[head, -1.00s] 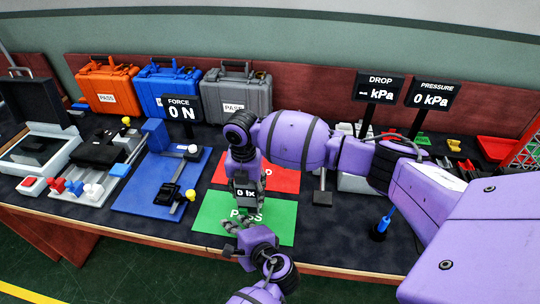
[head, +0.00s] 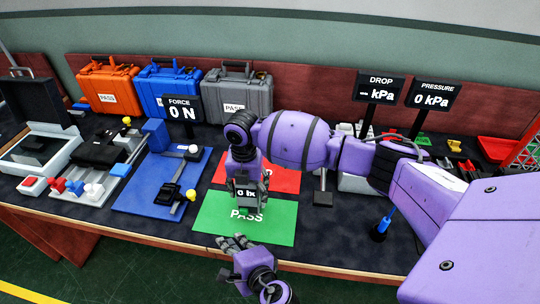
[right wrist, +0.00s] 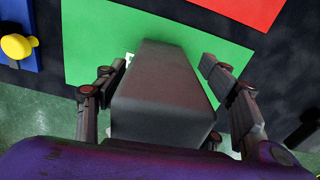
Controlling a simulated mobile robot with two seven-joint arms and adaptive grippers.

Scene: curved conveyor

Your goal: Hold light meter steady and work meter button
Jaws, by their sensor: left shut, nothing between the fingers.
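In the right wrist view the meter's dark body (right wrist: 160,85) lies between the two fingers (right wrist: 165,72). Green shows between it and the left finger, so I cannot tell whether they grip it. My left gripper (head: 236,242) is shut and empty at the bench's front edge, in front of the meter and apart from it. The meter's button is not discernible.
A red mat (head: 283,178) lies behind the green one. A blue plate with a force fixture (head: 135,200) stands to the left. Orange, blue and grey cases (head: 238,95) line the back. A blue-handled tool (head: 383,225) stands to the right.

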